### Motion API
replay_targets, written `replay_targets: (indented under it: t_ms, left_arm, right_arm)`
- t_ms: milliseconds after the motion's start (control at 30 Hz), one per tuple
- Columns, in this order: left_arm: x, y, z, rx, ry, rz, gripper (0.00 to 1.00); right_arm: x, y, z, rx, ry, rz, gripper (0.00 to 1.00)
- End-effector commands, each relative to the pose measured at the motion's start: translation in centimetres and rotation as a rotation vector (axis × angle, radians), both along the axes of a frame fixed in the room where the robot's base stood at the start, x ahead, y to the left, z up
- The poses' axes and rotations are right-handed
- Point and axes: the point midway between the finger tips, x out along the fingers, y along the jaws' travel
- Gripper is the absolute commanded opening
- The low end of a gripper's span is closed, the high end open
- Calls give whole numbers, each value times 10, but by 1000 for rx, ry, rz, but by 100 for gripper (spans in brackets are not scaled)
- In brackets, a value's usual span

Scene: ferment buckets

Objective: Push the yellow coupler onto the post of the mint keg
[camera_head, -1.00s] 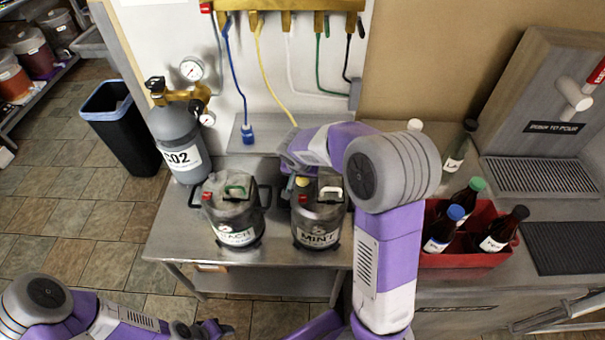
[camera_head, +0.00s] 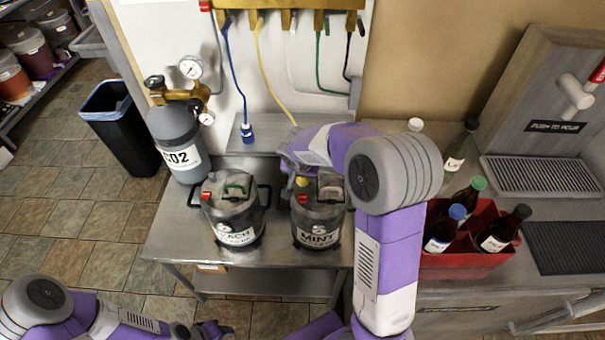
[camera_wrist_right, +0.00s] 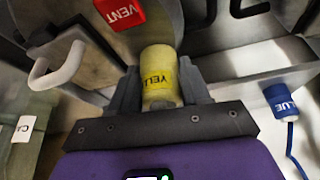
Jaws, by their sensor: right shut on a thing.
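The yellow coupler (camera_wrist_right: 158,70), marked "YELL", is between the fingers of my right gripper (camera_wrist_right: 160,92) in the right wrist view. The gripper is shut on it. In the head view a bit of the yellow coupler (camera_head: 302,182) shows at the rear left of the mint keg's top. My left gripper (camera_head: 212,330) is low at the bottom edge, away from the kegs.
The peach keg (camera_head: 234,212) stands left of the mint keg. A CO2 cylinder (camera_head: 178,140) is behind it. The blue coupler (camera_head: 247,133) rests on the back shelf. A red bottle crate (camera_head: 460,262) is at the right. A red VENT tag (camera_wrist_right: 120,12) is close to the gripper.

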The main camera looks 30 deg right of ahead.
Motion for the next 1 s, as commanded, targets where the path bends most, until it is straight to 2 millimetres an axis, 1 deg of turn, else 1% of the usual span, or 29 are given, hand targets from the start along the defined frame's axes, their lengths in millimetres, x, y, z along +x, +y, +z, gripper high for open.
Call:
replay_targets:
  t_ms: [933,967,1000]
  left_arm:
    - [0,0,-5,0,0,0,43]
    - [0,0,-5,0,0,0,43]
    - [0,0,-5,0,0,0,43]
  right_arm:
    - [0,0,-3,1,1,0,10]
    - [0,0,-3,1,1,0,48]
    - [0,0,-3,0,1,0,54]
